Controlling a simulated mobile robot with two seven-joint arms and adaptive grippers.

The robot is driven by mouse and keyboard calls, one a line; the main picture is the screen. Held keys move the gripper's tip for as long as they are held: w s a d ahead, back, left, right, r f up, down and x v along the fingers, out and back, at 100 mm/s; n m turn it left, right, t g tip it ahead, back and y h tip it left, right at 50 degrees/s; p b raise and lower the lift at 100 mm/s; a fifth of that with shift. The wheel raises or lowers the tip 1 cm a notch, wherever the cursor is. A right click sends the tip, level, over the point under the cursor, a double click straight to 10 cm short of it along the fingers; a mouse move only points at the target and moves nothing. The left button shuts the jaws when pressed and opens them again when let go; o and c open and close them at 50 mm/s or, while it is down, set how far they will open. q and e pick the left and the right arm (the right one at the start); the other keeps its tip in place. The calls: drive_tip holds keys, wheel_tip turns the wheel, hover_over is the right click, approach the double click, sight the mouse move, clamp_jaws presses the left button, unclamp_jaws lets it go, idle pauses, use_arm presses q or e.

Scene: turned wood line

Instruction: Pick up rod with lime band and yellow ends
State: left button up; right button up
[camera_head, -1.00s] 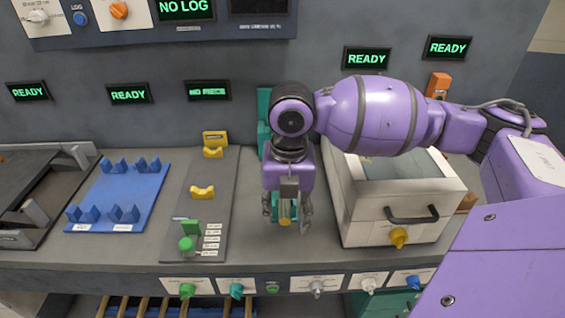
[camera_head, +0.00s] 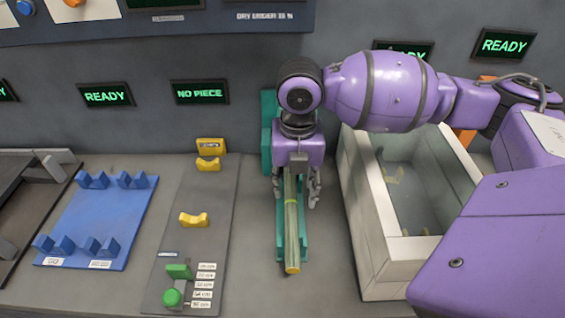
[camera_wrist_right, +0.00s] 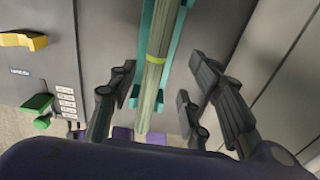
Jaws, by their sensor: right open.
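The rod (camera_head: 292,240) is pale green with a lime band near its middle and a yellow near end. It lies lengthwise on a teal holder (camera_head: 266,130), and its far end is hidden behind my right arm. My right gripper (camera_head: 296,192) is open above the rod, with one finger on each side. In the right wrist view the rod (camera_wrist_right: 146,98) runs between the spread fingers (camera_wrist_right: 158,97), with gaps on both sides; the lime band shows just beyond the fingertips. My left gripper is out of view.
A white box (camera_head: 362,235) stands close to the right of the holder. To the left are a grey plate with yellow V-rests (camera_head: 194,219) and a green knob (camera_head: 172,298), then a blue rack (camera_head: 94,222). Bare bench lies between the grey plate and the holder.

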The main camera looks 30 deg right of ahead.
sight(291, 200)
drive_tip(key=f, duration=0.5)
drive_tip(key=shift+w+a+f, duration=0.1)
drive_tip(key=shift+w+a, duration=0.05)
drive_tip(key=shift+w, duration=0.25)
clamp_jaws()
